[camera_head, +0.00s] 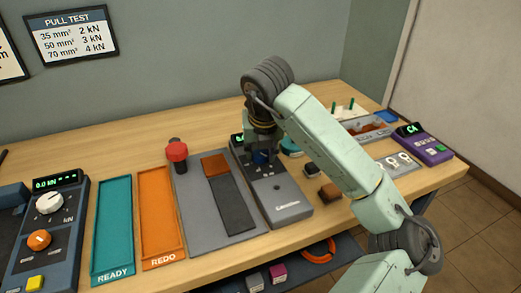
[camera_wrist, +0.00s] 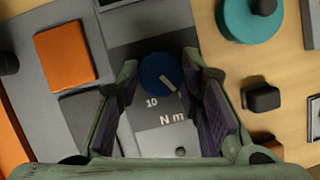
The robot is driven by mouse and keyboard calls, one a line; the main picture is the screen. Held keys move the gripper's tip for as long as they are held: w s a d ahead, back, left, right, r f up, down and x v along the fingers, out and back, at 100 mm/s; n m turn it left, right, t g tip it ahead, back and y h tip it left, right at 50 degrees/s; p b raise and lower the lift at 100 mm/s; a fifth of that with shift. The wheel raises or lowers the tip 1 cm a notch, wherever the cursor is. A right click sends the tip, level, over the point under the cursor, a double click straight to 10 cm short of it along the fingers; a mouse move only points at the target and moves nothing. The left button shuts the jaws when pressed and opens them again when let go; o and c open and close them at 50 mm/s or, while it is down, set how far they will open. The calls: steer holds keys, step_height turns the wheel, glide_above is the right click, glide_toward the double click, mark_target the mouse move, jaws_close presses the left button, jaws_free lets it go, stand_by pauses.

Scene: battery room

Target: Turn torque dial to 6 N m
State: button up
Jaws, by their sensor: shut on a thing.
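The torque dial (camera_wrist: 160,73) is a blue round knob with a pale pointer line, on a dark grey device. In the wrist view the pointer aims to the lower right, and the marks "10" and "N m" show below it; other scale numbers are hidden. My gripper (camera_wrist: 160,80) points down at the dial with its fingers on either side, shut on it. In the head view the torque device (camera_head: 290,204) stands on the wooden bench, my gripper (camera_head: 262,158) over its upper part. Its green display is mostly hidden behind my arm.
Left of the device is a grey plate (camera_head: 193,218) with an orange pad (camera_head: 215,165) and a red knob (camera_head: 177,150). Teal READY (camera_head: 113,225) and orange REDO trays lie further left. A purple device (camera_head: 425,146) stands right. A teal round object (camera_wrist: 250,18) and dark block (camera_wrist: 262,98) are near.

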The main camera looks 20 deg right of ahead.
steer(key=c, duration=0.4)
steer(key=shift+f+n+b, duration=0.15)
steer(key=shift+n+b, duration=0.15)
steer(key=shift+b, duration=0.25)
steer(key=shift+d+f+n+y+b, duration=0.1)
steer(key=shift+n+y+b, duration=0.3)
steer(key=shift+b, duration=0.45)
steer(key=n+b, duration=0.2)
steer(key=shift+d+n+y+b, duration=0.1)
steer(key=shift+n+y+b, duration=0.2)
steer(key=shift+n+y, duration=0.1)
steer(key=n+y+b, duration=0.1)
steer(key=n, duration=0.2)
steer(key=shift+r+b, duration=0.2)
steer(key=shift+b, duration=0.1)
steer(key=n, duration=0.2)
steer(key=n+g+y, duration=0.1)
steer(key=n, duration=0.1)
steer(key=shift+w+d+n+y, duration=0.1)
steer(key=shift+n+y, duration=0.2)
